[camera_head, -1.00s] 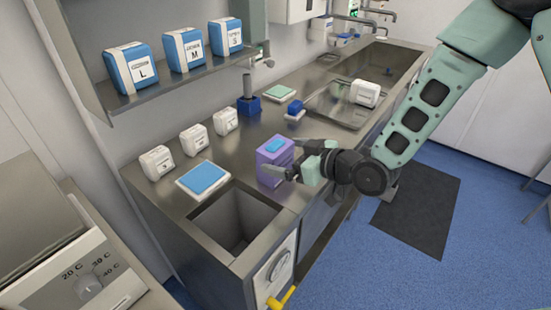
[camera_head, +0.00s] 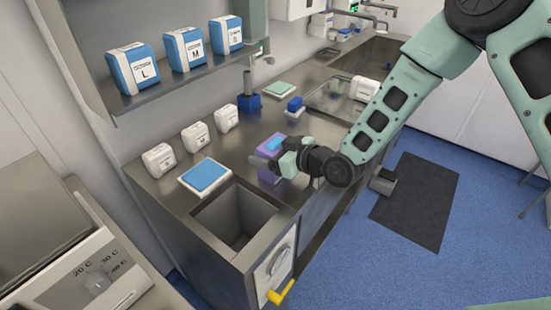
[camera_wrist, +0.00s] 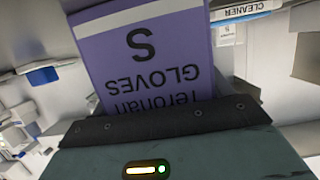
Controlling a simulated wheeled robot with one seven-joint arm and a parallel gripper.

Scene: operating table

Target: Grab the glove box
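The purple glove box (camera_head: 267,174) with a blue top stands on the steel counter beside the sink opening. The far finger is partly hidden behind the box. In the wrist view the glove box (camera_wrist: 150,60) fills the middle, its "S GLOVES" label upside down. A dark finger (camera_wrist: 165,120) lies across its lower part there. The frames do not show clearly whether both fingers press on the box.
A blue-topped white box (camera_head: 204,176) lies left of the glove box, by the open sink well (camera_head: 235,215). Several small white boxes (camera_head: 195,137) stand along the wall. A shelf (camera_head: 190,78) above holds blue-and-white boxes. A blue block (camera_head: 294,104) sits behind my gripper.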

